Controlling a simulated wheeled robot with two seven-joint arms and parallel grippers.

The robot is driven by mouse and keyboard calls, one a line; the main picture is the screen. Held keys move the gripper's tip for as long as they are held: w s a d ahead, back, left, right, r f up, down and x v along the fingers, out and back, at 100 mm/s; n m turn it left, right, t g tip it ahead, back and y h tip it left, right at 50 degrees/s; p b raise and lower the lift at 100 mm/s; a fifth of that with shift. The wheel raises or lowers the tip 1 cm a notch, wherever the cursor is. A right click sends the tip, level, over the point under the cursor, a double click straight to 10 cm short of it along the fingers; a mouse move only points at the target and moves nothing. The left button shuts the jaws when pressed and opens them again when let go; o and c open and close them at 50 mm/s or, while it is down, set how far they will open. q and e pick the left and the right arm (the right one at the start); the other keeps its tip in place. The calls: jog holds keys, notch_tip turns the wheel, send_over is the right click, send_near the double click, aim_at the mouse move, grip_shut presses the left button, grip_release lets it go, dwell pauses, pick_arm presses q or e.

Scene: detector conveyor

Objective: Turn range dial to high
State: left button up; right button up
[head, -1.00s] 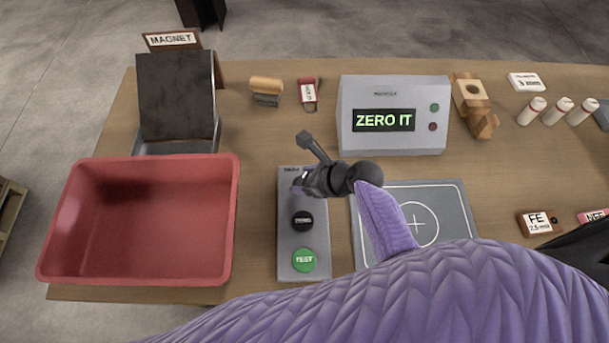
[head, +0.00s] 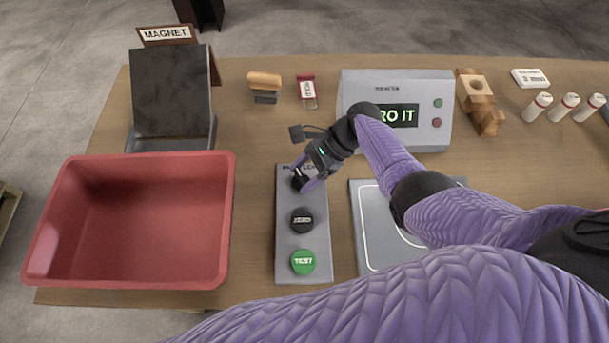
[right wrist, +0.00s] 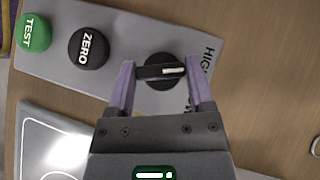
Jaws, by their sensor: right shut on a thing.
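The range dial (right wrist: 160,84) is a black round knob with a raised bar across it and a white mark toward one end. It sits at the far end of the grey control panel (head: 288,240). My right gripper (head: 302,178) is over it from above; in the right wrist view (right wrist: 161,90) its purple fingers are shut on the two ends of the bar. The white mark points toward the right finger there. The printed "HIGH" (right wrist: 209,52) is partly cut off by the panel edge view; other letters are half hidden by the finger. My left gripper is not in view.
A black ZERO button (head: 302,220) and green TEST button (head: 303,262) are on the same panel. A red bin (head: 229,220) stands to the left. The detector box (head: 362,88) behind has its display partly covered by my right arm. A grey plate (head: 362,255) lies to the right.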

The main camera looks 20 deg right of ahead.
jog(key=n+g+b, duration=0.2)
jog(key=n, duration=0.1)
jog(key=shift+w+f+h, duration=0.1)
jog(key=shift+f+h, duration=0.1)
jog(key=shift+h, duration=0.1)
jog(key=shift+n+g+b, duration=0.5)
jog(key=shift+n+b, duration=0.1)
jog(key=shift+b, duration=0.05)
jog(key=shift+r+h, duration=0.1)
jog(key=shift+h, duration=0.2)
jog(key=shift+n, duration=0.3)
